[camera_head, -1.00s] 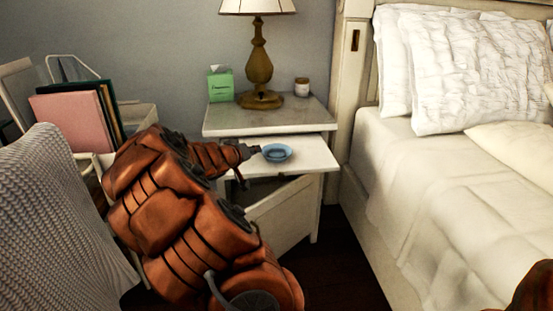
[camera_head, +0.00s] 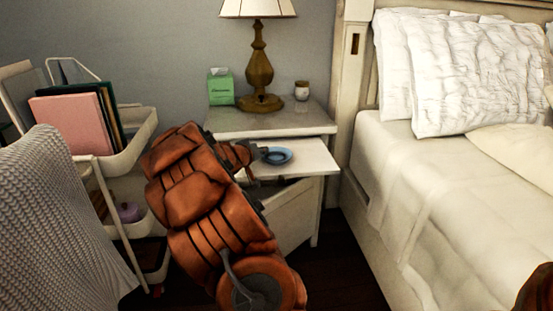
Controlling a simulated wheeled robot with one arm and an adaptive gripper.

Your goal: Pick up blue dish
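The blue dish (camera_head: 278,156) is a small round shallow bowl over the white pulled-out shelf (camera_head: 316,160) of the nightstand. My gripper (camera_head: 260,154) is at the dish's left edge. A dark finger tip appears to reach the rim, but I cannot tell whether it touches. The rest of the gripper is small and partly hidden by my orange arm, so its opening is unclear.
A lamp (camera_head: 259,70), a green tissue box (camera_head: 220,88) and a small jar (camera_head: 301,91) stand on the nightstand top (camera_head: 285,119). The bed (camera_head: 405,160) is right. A white cart (camera_head: 143,140) with books and a knitted-covered seat (camera_head: 50,215) are left.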

